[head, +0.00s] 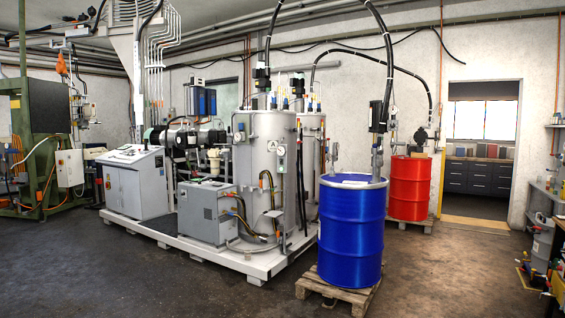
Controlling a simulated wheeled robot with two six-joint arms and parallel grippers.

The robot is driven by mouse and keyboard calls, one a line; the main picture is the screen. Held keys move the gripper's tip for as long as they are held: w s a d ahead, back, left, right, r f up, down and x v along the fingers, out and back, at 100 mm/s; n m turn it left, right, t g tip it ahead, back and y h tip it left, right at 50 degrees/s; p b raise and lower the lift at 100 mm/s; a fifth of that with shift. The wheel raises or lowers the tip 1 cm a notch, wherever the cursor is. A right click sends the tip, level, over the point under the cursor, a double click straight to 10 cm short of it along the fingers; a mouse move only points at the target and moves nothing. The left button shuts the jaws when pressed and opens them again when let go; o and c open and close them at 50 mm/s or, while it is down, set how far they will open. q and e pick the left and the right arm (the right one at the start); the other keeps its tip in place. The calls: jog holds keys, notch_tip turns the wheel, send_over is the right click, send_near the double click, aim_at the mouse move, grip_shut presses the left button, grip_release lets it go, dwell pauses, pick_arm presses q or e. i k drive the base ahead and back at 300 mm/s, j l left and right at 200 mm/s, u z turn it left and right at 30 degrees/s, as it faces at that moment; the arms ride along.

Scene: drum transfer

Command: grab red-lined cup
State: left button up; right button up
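I cannot make out a red-lined cup in the head view. Neither of my grippers shows in it. A blue drum (351,235) stands upright on a wooden pallet (309,284) right of centre, with a hose and pump fitting at its top. A red drum (409,187) stands farther back to its right, also on a pallet. Small items at the right edge are too small or cut off to identify fully.
Large grey tanks (264,165) and a control cabinet (133,183) stand on a white platform (258,266). A shelf (546,192) with a grey container (543,243) is at the right edge. A doorway (481,150) opens at the back right. The front-left floor is clear.

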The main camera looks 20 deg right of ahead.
aim_at(248, 253)
jog(key=i+l+z, duration=0.25)
jog(key=i, duration=0.2)
jog(key=i+z, duration=0.2)
jog(key=i, duration=0.25)
jog(key=i+l+z, duration=0.1)
jog(key=i, duration=1.15)
jog(key=i+z, duration=0.15)
jog(key=i, duration=1.15)
jog(key=i+j+z, duration=0.1)
jog(key=i, duration=1.15)
jog(key=j, duration=0.1)
